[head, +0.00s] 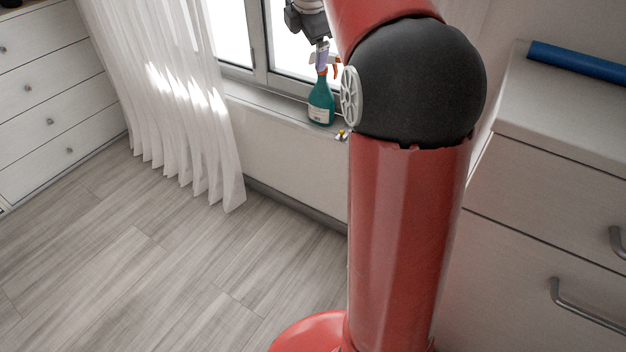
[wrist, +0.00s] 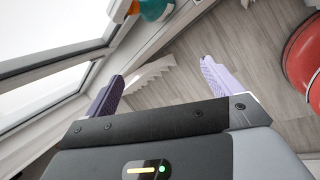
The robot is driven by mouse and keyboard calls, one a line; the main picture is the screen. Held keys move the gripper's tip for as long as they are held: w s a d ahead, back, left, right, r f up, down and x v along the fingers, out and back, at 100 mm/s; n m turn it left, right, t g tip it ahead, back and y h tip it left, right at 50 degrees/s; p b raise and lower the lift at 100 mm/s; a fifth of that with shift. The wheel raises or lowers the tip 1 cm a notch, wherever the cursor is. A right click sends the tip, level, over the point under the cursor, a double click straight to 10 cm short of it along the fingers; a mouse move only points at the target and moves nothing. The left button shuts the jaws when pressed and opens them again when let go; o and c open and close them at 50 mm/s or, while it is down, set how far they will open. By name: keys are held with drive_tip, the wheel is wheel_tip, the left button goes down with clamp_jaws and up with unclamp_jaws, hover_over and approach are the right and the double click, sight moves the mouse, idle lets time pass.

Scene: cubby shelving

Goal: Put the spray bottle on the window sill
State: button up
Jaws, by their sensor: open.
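The spray bottle (head: 321,104) has a teal body, a white label and an orange and white trigger head. It stands upright on the window sill (head: 268,101) beside the glass. My gripper (head: 322,50) is just above the bottle's head in the head view, fingers pointing down. In the wrist view my gripper (wrist: 160,71) has its two purple fingers spread apart with nothing between them. Part of the bottle (wrist: 154,8) shows at the top edge there, beyond the fingertips. My arm hides the sill's right part in the head view.
A white curtain (head: 165,95) hangs left of the bottle. A drawer cabinet (head: 560,110) with a blue roll (head: 580,62) on top stands at the right. Another drawer unit (head: 50,95) is at the far left.

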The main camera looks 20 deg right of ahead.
drive_tip(key=s+a+f+m, duration=0.4)
drive_tip(key=s+m, duration=0.2)
drive_tip(key=s, duration=0.4)
drive_tip(key=s+a+f+m+y, duration=0.1)
drive_tip(key=s+a+f+m, duration=0.3)
drive_tip(key=s, duration=0.7)
drive_tip(key=s+a+f+m, duration=0.5)
drive_tip(key=s+m, duration=0.3)
drive_tip(key=s, duration=0.2)
drive_tip(key=shift+s+a+m+y, duration=0.15)
drive_tip(key=shift+m+y, duration=0.25)
drive_tip(key=shift+r, duration=0.1)
wheel_tip(320, 180, up, 2)
drive_tip(key=p, duration=0.2)
drive_tip(key=shift+r+p, duration=0.2)
drive_tip(key=shift+p, duration=0.1)
drive_tip(key=shift+c, duration=0.4)
